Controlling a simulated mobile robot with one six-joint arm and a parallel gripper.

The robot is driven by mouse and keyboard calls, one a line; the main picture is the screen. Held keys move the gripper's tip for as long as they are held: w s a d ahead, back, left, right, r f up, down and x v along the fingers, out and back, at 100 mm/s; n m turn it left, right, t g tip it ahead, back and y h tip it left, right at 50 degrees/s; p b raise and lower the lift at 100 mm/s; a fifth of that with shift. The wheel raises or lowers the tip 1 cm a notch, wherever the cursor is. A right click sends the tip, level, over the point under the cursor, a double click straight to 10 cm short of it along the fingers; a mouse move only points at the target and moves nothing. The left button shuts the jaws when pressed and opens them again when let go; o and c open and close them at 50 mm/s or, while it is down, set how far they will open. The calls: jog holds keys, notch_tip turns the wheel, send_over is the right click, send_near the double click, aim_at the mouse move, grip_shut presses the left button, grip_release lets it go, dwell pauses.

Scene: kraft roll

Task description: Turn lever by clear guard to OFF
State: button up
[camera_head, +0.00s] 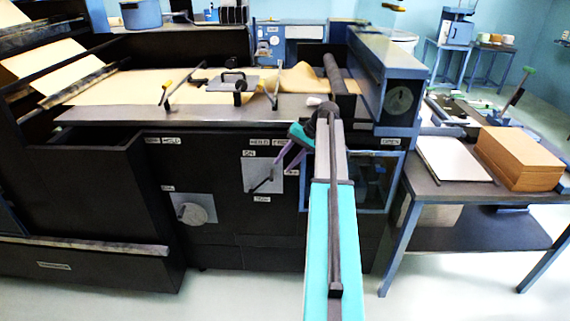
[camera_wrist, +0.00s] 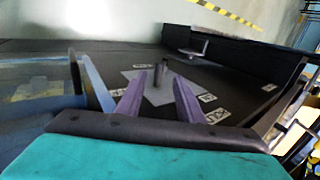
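The lever (camera_head: 261,185) is a dark handle on a pale square plate (camera_head: 252,169) on the black machine front, beside the blue-framed clear guard (camera_head: 394,172). In the head view it slants up to the right. Small white labels sit above, below and right of the plate; the upper one seems to read ON, the others are too small to read surely. My gripper (camera_head: 284,161) is in front of the plate, its purple fingers open. In the wrist view the lever (camera_wrist: 157,75) stands between and beyond the fingertips (camera_wrist: 159,82); contact cannot be told. My arm hides part of the guard.
A second control on a pale plate (camera_head: 193,209) is lower left; its handle shows in the wrist view (camera_wrist: 191,51). A side table (camera_head: 429,188) with a brown stack (camera_head: 520,158) stands right. Floor in front is clear.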

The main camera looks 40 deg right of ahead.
jog(key=shift+c, duration=0.4)
